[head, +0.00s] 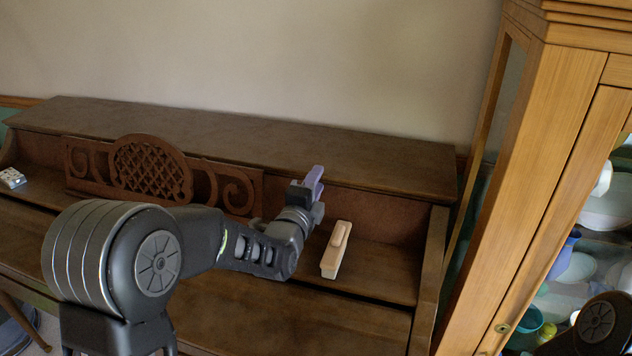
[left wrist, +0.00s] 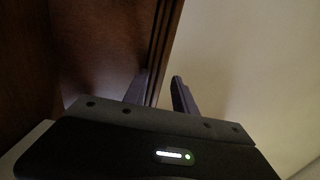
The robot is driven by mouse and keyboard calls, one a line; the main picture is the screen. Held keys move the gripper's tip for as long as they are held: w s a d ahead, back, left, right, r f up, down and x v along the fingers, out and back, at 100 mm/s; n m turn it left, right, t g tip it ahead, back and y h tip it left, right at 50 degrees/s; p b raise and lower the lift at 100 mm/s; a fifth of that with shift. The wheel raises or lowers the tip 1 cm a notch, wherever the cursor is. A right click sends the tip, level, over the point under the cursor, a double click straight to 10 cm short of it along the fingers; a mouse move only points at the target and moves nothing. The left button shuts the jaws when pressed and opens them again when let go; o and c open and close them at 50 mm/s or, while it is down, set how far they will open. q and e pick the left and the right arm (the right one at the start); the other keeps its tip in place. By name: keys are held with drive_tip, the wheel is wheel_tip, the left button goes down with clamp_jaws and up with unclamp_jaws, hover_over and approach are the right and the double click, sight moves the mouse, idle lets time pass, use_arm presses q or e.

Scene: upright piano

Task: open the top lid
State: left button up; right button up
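The piano's top lid (head: 240,137) is a long brown board lying flat and closed along the top of the upright piano. My left gripper (head: 314,184), with purple fingers, is at the lid's front edge, right of the music stand. In the left wrist view the left gripper (left wrist: 162,95) has its fingers apart. The lid's edge (left wrist: 166,45) runs down toward the gap between them, with pale wall showing beside the right finger. I cannot tell whether either finger touches the lid. My right gripper is out of view.
A carved music stand (head: 150,165) is left of my left gripper. A pale block with a handle (head: 336,250) sits on the ledge at right. A small patterned box (head: 12,178) is at far left. A wooden glass-front cabinet (head: 545,150) stands close on the right.

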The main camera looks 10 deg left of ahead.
use_arm(q)
drive_tip(key=shift+w, duration=0.1)
clamp_jaws()
drive_tip(key=shift+r, duration=0.15)
